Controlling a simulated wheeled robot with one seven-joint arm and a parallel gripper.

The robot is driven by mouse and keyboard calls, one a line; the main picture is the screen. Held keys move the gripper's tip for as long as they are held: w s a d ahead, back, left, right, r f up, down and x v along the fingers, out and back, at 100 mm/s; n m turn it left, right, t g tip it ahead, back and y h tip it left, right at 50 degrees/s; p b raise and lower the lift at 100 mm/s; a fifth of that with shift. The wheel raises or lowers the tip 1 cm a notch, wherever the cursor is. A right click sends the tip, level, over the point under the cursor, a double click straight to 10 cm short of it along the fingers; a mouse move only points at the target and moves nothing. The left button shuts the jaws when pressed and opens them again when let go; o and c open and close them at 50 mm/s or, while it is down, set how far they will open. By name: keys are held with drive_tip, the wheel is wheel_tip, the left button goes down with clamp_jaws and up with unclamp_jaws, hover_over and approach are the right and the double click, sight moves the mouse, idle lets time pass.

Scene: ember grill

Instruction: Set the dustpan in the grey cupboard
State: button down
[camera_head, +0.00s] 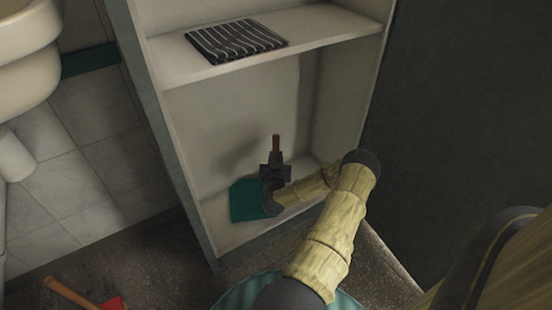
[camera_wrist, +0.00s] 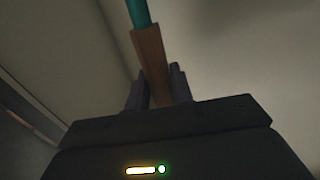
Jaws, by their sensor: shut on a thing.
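The teal dustpan (camera_head: 245,200) is inside the lower compartment of the open-fronted grey cupboard (camera_head: 185,185), just above or on its floor; I cannot tell if it touches. Its brown handle (camera_head: 276,143) points upward. My gripper (camera_head: 275,170) is shut on the handle, inside the compartment. In the wrist view the brown handle (camera_wrist: 151,55) stands between the two dark fingers (camera_wrist: 158,88), with a teal part (camera_wrist: 138,12) beyond it. My arm hides the right part of the compartment floor.
A dark striped folded cloth (camera_head: 235,40) lies on the cupboard's shelf (camera_head: 310,38), above my gripper. A red object with a wooden handle (camera_head: 75,294) lies on the floor at lower left. A teal rounded thing (camera_head: 232,294) is partly visible at the bottom. A dark panel (camera_head: 470,110) stands right of the cupboard.

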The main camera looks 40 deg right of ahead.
drive_tip(key=shift+f, duration=0.45)
idle(0.5)
drive_tip(key=c, duration=1.1)
unclamp_jaws()
drive_tip(key=shift+c, duration=0.2)
drive_tip(key=shift+f, duration=0.1)
drive_tip(key=shift+a, duration=0.1)
drive_tip(key=p+v, duration=0.8)
drive_tip(key=v, duration=0.9)
drive_tip(key=shift+s, duration=0.1)
